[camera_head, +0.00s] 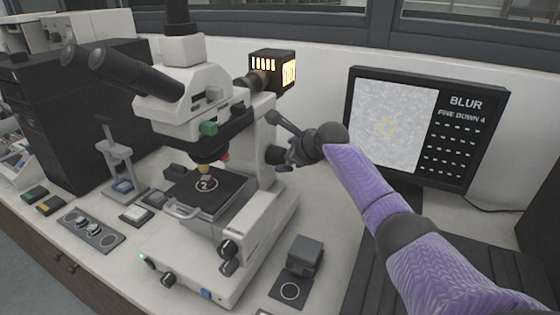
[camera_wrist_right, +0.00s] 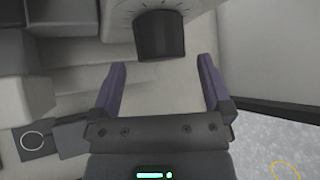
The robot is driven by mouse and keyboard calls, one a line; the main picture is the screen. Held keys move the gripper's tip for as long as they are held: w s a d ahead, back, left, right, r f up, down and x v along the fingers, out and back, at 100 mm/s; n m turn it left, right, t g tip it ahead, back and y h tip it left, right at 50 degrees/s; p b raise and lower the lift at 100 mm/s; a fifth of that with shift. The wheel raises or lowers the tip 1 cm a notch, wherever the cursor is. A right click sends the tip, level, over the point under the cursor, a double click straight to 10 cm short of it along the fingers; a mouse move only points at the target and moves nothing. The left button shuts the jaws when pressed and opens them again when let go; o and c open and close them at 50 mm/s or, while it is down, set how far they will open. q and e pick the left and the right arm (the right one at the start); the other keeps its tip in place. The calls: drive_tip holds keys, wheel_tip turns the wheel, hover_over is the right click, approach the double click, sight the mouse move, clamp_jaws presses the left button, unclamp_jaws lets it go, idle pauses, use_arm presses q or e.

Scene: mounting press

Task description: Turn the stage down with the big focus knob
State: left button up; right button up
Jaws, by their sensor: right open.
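The white microscope (camera_head: 255,205) stands on the bench, with its black stage (camera_head: 232,188) under the objectives. A round sample marked 2 (camera_head: 205,184) sits on the stage. The big focus knob (camera_head: 274,155) is a dark cylinder on the right side of the microscope stand; in the right wrist view the knob (camera_wrist_right: 160,36) points between my fingers, with a marked dial behind it. My right gripper (camera_head: 290,157) is open beside the knob. In the right wrist view its fingers (camera_wrist_right: 161,66) are spread, with the knob just beyond their tips and clear of both. My left gripper is not in view.
The monitor (camera_head: 432,185) at the right reads BLUR and FINE DOWN 4, beside a grey blurred picture. Two dark lower knobs (camera_head: 229,258) sit on the microscope base. A small grey block device (camera_head: 303,255) stands on the bench below my right arm.

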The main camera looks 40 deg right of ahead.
sight(283, 156)
drive_tip(key=b+x, duration=0.1)
drive_tip(key=x, duration=0.2)
drive_tip(key=shift+s+f, duration=0.15)
drive_tip(key=shift+w+f+b, duration=0.2)
drive_tip(key=shift+w+b, duration=0.35)
drive_tip(key=shift+b, duration=0.1)
